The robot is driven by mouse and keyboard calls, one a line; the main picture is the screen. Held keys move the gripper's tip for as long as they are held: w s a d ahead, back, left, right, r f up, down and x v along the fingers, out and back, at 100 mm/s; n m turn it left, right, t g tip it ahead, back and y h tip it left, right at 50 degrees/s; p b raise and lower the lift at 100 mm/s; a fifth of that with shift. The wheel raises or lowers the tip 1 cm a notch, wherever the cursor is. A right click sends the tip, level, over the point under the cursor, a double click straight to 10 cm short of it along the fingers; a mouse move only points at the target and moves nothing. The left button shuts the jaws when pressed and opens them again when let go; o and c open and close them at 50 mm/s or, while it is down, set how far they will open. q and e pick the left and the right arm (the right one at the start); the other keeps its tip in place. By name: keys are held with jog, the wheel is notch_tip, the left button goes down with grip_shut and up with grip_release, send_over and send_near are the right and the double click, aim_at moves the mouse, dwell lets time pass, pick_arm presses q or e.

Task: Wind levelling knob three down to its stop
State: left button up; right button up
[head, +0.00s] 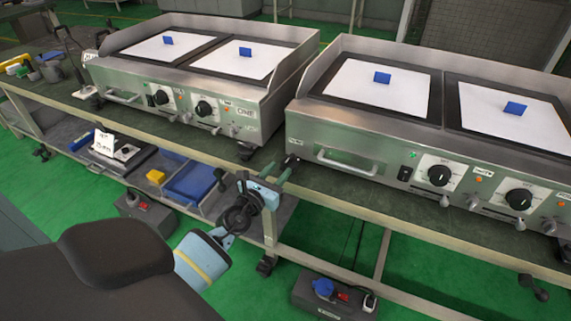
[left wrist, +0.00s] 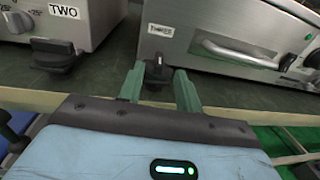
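Levelling knob three (left wrist: 157,72) is a small black knob under the front left corner of the right griddle, below a label reading "THREE" (left wrist: 160,30). It also shows small and dark in the head view (head: 291,159). My left gripper (left wrist: 159,82) is open, with its two green fingers apart. The knob stands between and just beyond the fingertips in the left wrist view; I cannot tell whether either finger touches it. In the head view the left gripper (head: 266,179) is at the bench's front edge, near that corner. My right gripper is not in view.
A black knob labelled "TWO" (left wrist: 58,60) sits close by on the left, under the left griddle (head: 250,105). The bench's front edge (left wrist: 40,97) lies just under the fingers. The right griddle's front handle (head: 350,163) juts out to the right.

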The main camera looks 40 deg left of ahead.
aim_at(285, 164)
pick_arm(q)
jog(key=shift+w+a+b, duration=0.15)
jog(key=shift+w+b, duration=0.1)
jog(key=shift+w, duration=0.9)
jog(key=shift+w+a+b, duration=0.15)
jog(key=shift+w+b, duration=0.1)
jog(key=shift+w, duration=0.85)
jog(key=shift+c, duration=0.4)
grip_shut()
